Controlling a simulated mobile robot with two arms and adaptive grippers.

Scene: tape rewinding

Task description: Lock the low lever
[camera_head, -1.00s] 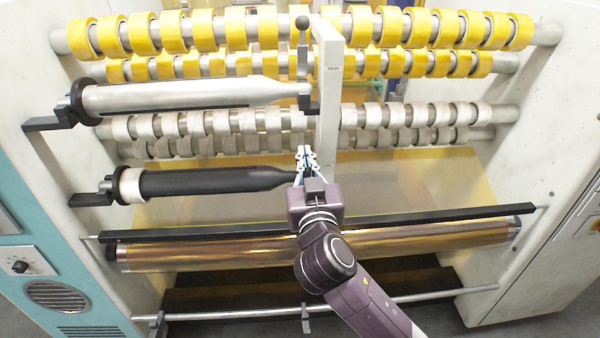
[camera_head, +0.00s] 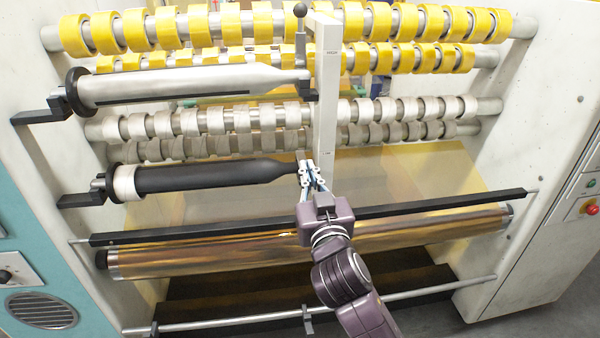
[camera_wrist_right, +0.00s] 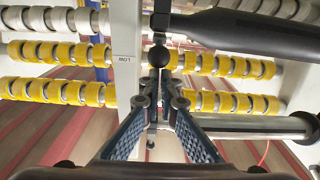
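The low lever shows in the right wrist view as a black ball knob (camera_wrist_right: 159,56) on a short stem, next to the white post (camera_wrist_right: 127,70) with the label LOW. My right gripper (camera_wrist_right: 164,92) has its two fingers apart, with a narrow gap between the tips. The tips are close to the knob; I cannot tell whether they touch it. In the head view my right gripper (camera_head: 306,168) is at the pointed end of the lower black mandrel (camera_head: 215,176) and hides most of the low lever. My left gripper is not in view.
Above it, the upper lever (camera_head: 300,12) stands upright beside the white post (camera_head: 326,90), at the end of the silver mandrel (camera_head: 185,85). Rows of yellow rolls (camera_head: 137,28) fill the back. A black bar (camera_head: 420,210) and a golden roll (camera_head: 300,243) cross below the gripper.

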